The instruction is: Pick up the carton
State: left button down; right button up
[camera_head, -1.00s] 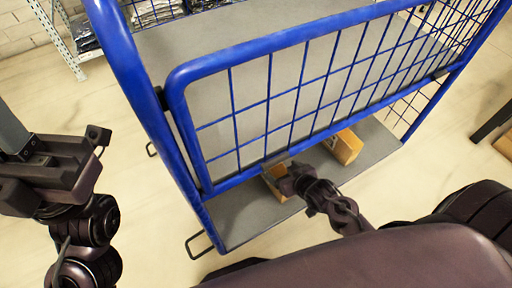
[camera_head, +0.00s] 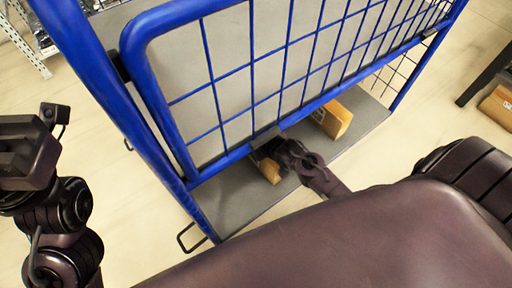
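A small brown carton (camera_head: 268,168) lies on the grey lower deck of a blue cage trolley, partly hidden by my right gripper and the trolley's blue bar. My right gripper (camera_head: 270,147) is over or against this carton; its fingers are too hidden to show whether they are open or shut. A second, yellow-brown carton (camera_head: 334,119) stands on the same deck to the right, apart from the gripper. My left gripper (camera_head: 22,150) is at the left edge, away from the trolley, with its fingers not clearly shown.
The blue trolley frame (camera_head: 158,90) with its wire mesh rises close around the lower deck (camera_head: 235,203). Another carton (camera_head: 497,106) is on the floor at the far right by a dark leg (camera_head: 484,78). A shelf rack (camera_head: 25,40) stands at top left.

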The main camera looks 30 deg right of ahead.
jog(key=c, duration=1.7)
grip_shut()
jog(key=shift+r, duration=0.1)
